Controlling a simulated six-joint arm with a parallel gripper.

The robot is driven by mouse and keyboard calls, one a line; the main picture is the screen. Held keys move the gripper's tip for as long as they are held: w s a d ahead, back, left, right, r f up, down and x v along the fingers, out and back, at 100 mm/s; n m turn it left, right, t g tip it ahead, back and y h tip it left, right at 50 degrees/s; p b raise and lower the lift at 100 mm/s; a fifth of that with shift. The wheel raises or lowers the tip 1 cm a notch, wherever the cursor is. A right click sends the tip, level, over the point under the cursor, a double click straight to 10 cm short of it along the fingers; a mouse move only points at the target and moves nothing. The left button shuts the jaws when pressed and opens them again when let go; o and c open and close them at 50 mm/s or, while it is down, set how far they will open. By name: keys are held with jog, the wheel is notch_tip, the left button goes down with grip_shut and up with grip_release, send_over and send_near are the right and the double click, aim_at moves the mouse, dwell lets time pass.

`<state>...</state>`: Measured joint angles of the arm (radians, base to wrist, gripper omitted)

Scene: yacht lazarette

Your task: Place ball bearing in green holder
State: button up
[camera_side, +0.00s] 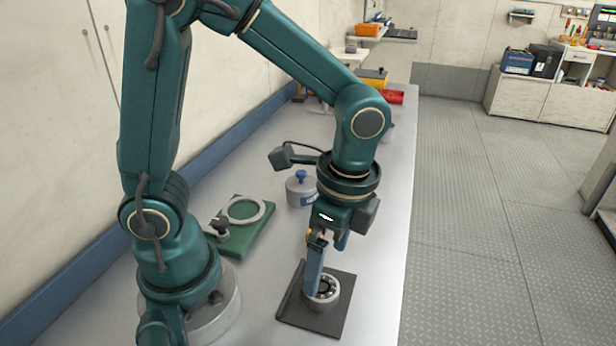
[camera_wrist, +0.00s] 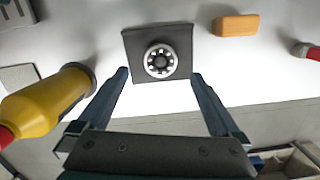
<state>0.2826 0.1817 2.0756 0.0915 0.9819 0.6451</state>
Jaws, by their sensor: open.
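The ball bearing (camera_side: 331,284) is a light metal ring with dark gaps and lies flat on a dark square plate (camera_side: 330,315) on the bench. In the wrist view the bearing (camera_wrist: 148,62) sits near the middle of the dark plate (camera_wrist: 184,36). My gripper (camera_side: 319,280) points down at the bearing with its blue fingers apart. In the wrist view the bearing shows between and just beyond the fingertips (camera_wrist: 159,74); I cannot tell the exact height gap. The green holder (camera_side: 236,243), a green block with a pale ring on top, lies left of my gripper.
A grey round canister with a blue knob (camera_side: 300,190) stands behind the holder. A yellow bottle (camera_wrist: 45,103) and an orange block (camera_wrist: 237,25) show in the wrist view. A red bin (camera_side: 396,97) is at the far bench end. The wall bounds the bench's left side.

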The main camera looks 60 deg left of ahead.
aim_at(322, 287)
jog(key=shift+s+a+f, duration=0.1)
jog(key=shift+a+f, duration=0.05)
jog(key=shift+f, duration=1.4)
jog(key=shift+s+a+f, duration=0.1)
jog(key=shift+f, duration=1.4)
grip_shut()
jog(key=shift+r, duration=0.1)
